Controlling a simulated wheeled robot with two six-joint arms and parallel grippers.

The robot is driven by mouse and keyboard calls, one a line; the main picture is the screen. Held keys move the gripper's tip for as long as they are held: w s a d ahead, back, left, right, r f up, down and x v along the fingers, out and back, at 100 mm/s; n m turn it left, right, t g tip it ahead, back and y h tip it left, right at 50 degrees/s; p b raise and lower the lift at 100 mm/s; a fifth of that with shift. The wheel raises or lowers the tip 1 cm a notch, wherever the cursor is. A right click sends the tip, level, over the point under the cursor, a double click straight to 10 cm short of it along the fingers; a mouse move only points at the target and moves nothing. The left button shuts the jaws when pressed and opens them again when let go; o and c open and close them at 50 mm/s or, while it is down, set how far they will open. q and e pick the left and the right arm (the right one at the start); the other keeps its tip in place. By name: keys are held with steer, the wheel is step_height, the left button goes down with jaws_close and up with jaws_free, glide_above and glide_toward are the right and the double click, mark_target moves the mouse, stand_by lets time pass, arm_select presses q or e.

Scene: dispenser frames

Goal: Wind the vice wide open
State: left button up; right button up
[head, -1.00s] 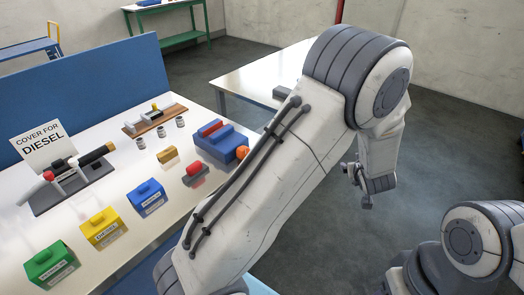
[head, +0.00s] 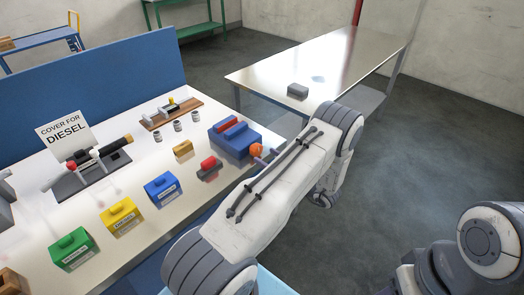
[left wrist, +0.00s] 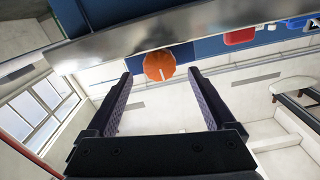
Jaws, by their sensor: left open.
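The blue vice (head: 237,148) sits at the right end of the white bench, with a red block (head: 225,124) at its top. Its round orange handle (head: 257,150) is on the side facing my left arm. In the left wrist view the orange handle (left wrist: 158,66) is just beyond the open fingers of my left gripper (left wrist: 161,78), roughly centred between them. The gripper looks empty. In the head view my upper arm hides most of this gripper. My right gripper is not in view.
Green (head: 74,250), yellow (head: 121,217) and blue (head: 163,188) labelled boxes line the bench front. A "COVER FOR DIESEL" sign (head: 64,131) stands behind a lever fixture (head: 88,176). A red-and-grey piece (head: 209,168) lies near the vice. The metal table (head: 335,65) behind is mostly clear.

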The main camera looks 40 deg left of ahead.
mark_target(259, 151)
arm_select(q)
steer(key=shift+w+a+p, duration=0.15)
steer(key=shift+a+p, duration=0.15)
steer(key=shift+a, duration=1.4)
steer(key=c, duration=1.4)
steer(key=shift+f+n+b, duration=0.15)
steer(key=shift+n+b, duration=1.1)
steer(key=shift+n, duration=0.15)
steer(key=shift+n+b, duration=1.55)
steer(key=shift+n, duration=0.35)
steer(key=o, duration=1.4)
